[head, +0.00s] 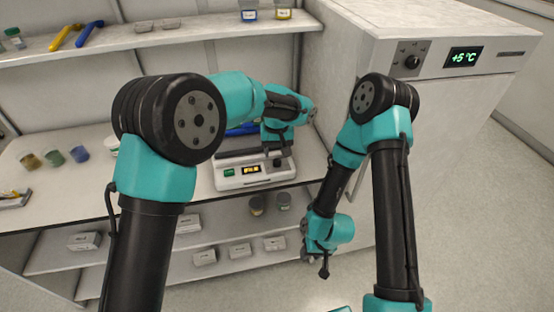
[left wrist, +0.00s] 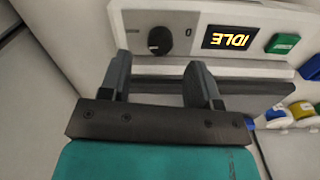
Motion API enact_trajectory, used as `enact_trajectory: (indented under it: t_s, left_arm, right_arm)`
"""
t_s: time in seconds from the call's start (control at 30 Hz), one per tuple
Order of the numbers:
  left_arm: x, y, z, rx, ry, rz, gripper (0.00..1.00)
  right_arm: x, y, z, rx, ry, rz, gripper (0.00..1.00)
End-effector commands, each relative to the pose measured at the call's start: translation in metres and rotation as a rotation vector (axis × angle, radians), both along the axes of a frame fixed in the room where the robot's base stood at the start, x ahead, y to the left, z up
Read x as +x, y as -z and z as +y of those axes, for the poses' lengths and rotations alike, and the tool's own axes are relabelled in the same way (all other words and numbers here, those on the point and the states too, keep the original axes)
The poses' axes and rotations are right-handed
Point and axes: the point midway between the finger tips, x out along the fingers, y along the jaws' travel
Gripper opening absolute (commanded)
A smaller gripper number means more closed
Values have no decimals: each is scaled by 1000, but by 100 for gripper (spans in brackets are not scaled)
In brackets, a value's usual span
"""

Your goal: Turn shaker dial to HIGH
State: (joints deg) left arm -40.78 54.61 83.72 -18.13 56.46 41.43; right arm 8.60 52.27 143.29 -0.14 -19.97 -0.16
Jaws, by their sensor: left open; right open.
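The shaker (head: 256,183) is a white box on the bench, with a dark top and a front panel. Its panel has a black dial (left wrist: 160,40), a display (left wrist: 232,38) reading IDLE and a green button (left wrist: 283,43). The left wrist view shows the panel upside down. My left gripper (left wrist: 159,62) is open and empty, its two fingers pointing at the dial from either side, apart from it. In the head view my left gripper (head: 277,152) hangs over the shaker's right part. The dial's setting is too small to read. My right gripper (head: 322,268) is open, low before the shelves.
A white cabinet (head: 455,95) with a +5 °C display (head: 463,57) and its own knob (head: 411,62) stands at the right. Several small jars (head: 54,157) stand on the bench at left. Lower shelves hold boxes (head: 240,250) and jars (head: 257,206). An upper shelf (head: 150,38) runs behind.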

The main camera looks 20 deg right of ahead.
Motion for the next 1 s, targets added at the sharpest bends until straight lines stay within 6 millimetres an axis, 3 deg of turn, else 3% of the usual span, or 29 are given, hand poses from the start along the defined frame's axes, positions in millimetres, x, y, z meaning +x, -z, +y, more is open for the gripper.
enact_trajectory:
  t_s: [0.1, 0.3, 0.67, 1.0]
  left_arm:
    - [-1, 20, 0, 2, 0, 3, 57]
    - [0, 39, 0, 0, 1, 0, 57]
    - [0, 43, 0, -1, 0, 0, 56]
    - [0, 43, 0, -1, 0, 0, 23]
  right_arm:
    - [0, 0, 0, 0, 0, 0, 43]
    - [0, 0, 0, 0, 0, 0, 43]
    - [0, 0, 0, 0, 0, 0, 43]
    - [0, 0, 0, 0, 0, 0, 43]
